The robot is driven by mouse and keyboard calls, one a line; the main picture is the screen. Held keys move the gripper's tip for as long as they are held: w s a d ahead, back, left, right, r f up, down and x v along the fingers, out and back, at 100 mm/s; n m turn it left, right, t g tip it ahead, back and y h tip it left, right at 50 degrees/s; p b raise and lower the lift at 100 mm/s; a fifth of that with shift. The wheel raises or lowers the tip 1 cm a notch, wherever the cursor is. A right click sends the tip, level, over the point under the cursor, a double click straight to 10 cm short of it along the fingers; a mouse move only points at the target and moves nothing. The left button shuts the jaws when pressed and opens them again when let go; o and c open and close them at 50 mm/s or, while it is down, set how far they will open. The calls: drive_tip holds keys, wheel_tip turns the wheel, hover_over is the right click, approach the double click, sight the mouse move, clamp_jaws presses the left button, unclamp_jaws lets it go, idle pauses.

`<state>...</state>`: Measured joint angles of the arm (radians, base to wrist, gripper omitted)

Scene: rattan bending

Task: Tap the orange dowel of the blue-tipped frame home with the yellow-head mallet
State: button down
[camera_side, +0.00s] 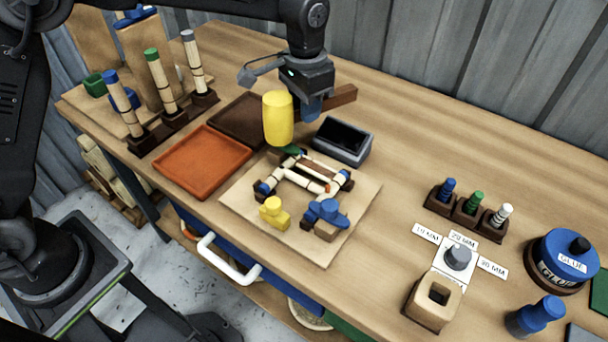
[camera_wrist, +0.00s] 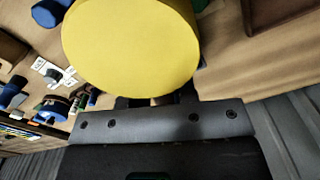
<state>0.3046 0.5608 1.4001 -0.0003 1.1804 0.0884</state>
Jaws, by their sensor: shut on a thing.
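My gripper (camera_side: 308,106) is shut on the mallet's brown handle (camera_side: 341,96), which sticks out to the right. The mallet's yellow head (camera_side: 278,118) is in the air, above and behind the work board. In the wrist view the yellow head (camera_wrist: 130,45) fills the top middle, with my gripper's fingers (camera_wrist: 158,100) partly hidden below it. The blue-tipped frame (camera_side: 303,182) of pale rattan lies on the board (camera_side: 245,200). A small orange spot, seemingly the orange dowel (camera_side: 327,188), shows at its right front; how far in it sits is unclear.
A yellow clamp block (camera_side: 273,212) and a blue one (camera_side: 326,214) stand before the frame. A dark open box (camera_side: 343,141) is behind it. An orange tray (camera_side: 203,160) and a brown tray (camera_side: 240,120) lie left. A peg rack (camera_side: 467,212) and glue pot (camera_side: 563,262) stand right.

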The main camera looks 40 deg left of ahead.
drive_tip(key=shift+d, duration=0.1)
idle(0.4)
drive_tip(key=d+f, duration=0.3)
drive_tip(key=d, duration=0.7)
drive_tip(key=shift+d, duration=0.4)
idle(0.6)
drive_tip(key=shift+f, duration=0.2)
drive_tip(key=shift+f, duration=1.75)
drive_tip(key=shift+r, duration=0.1)
drive_tip(key=shift+r, duration=1.7)
